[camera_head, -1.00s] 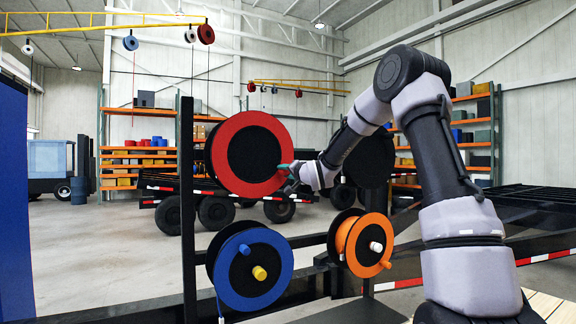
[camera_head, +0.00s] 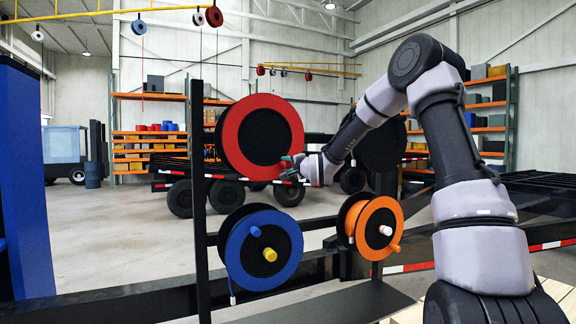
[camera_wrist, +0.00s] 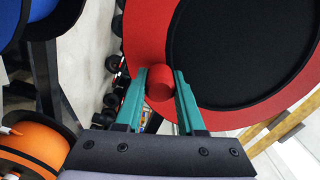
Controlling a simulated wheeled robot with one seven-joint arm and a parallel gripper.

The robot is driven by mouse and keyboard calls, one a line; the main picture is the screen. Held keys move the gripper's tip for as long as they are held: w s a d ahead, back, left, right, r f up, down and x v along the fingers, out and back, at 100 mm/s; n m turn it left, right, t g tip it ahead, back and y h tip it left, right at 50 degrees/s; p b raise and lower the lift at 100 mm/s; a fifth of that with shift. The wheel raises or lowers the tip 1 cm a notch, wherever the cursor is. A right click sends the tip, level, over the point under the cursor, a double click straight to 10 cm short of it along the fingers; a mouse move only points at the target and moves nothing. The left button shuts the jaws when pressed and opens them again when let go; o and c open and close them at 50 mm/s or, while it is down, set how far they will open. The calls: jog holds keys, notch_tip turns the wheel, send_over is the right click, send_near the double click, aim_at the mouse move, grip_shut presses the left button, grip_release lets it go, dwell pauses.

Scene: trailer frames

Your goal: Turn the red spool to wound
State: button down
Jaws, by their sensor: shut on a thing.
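The red spool (camera_head: 262,138) is a large disc with a red rim and a black centre, upright on the black frame. My gripper (camera_head: 290,163) is at the lower right of its rim. In the wrist view, the spool's black centre (camera_wrist: 235,50) and red rim fill the upper right. A round red knob (camera_wrist: 159,84) sits on the rim. The two green fingers of my gripper (camera_wrist: 160,75) are on either side of the knob, shut on it. In the head view my gripper hides the knob. No wound or unwound marking can be made out.
A blue spool (camera_head: 263,250) with yellow and blue knobs is below. An orange spool (camera_head: 372,228) with white and orange knobs is to its right. A black post (camera_head: 197,190) stands left of the red spool. A trailer and shelves are behind.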

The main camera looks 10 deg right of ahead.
jog(key=shift+f, duration=0.1)
jog(key=c, duration=0.5)
grip_release()
jog(key=shift+s, duration=0.1)
jog(key=v, duration=1)
jog(key=shift+s+d, duration=0.15)
jog(key=shift+s, duration=0.15)
